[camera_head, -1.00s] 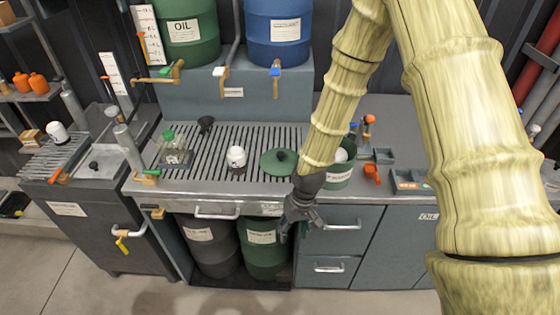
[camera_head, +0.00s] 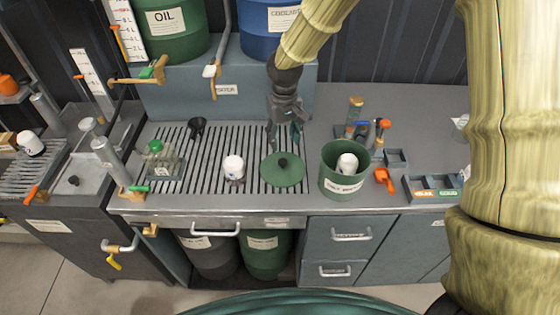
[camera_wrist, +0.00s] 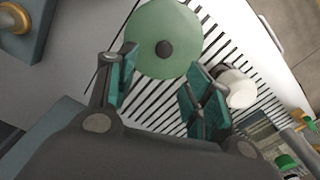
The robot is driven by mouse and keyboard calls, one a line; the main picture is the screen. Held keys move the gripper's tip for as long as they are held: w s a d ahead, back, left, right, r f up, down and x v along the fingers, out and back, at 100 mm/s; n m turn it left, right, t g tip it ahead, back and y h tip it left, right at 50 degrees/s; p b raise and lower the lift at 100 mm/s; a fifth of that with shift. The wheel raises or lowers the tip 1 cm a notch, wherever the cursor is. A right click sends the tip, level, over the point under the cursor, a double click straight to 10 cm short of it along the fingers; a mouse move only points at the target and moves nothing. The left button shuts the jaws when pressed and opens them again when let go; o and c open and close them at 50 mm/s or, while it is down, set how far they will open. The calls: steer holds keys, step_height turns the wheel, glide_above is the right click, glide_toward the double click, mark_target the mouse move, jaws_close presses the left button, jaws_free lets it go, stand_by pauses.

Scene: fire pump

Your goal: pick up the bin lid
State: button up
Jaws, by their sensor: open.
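The bin lid (camera_head: 269,171) is a flat green disc with a dark round knob (camera_head: 283,163) at its centre. It lies on the slatted drain grate at the right end, left of the green bin (camera_head: 345,180). My gripper (camera_head: 284,143) is above and behind the lid, pointing down, open and empty. In the wrist view the lid (camera_wrist: 163,22) is at the top centre with its knob (camera_wrist: 164,48) facing up. The two teal finger pads of my gripper (camera_wrist: 160,90) stand apart, below the knob in that picture. The left finger overlaps the lid's edge in view.
The green bin holds a white object (camera_head: 347,163). A white-capped filter (camera_head: 233,168) stands on the grate (camera_head: 214,150) left of the lid. An orange tool (camera_head: 384,178) and small trays are right of the bin.

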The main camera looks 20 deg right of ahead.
mark_target(283, 161)
steer(key=shift+s+f, duration=0.15)
steer(key=shift+f, duration=0.25)
step_height(283, 161, down, 4)
steer(key=shift+r+p, duration=0.15)
steer(key=shift+p, duration=0.4)
steer(key=shift+s+a+f+p, duration=0.1)
steer(key=shift+s+f+p, duration=0.05)
steer(key=shift+f+p, duration=0.4)
steer(key=shift+s+a+f+p, duration=0.1)
steer(key=shift+f+p, duration=0.3)
steer(key=shift+f, duration=0.75)
steer(key=shift+a+f+p, duration=0.1)
steer(key=shift+f+p, duration=0.3)
steer(key=shift+f, duration=0.75)
jaws_close()
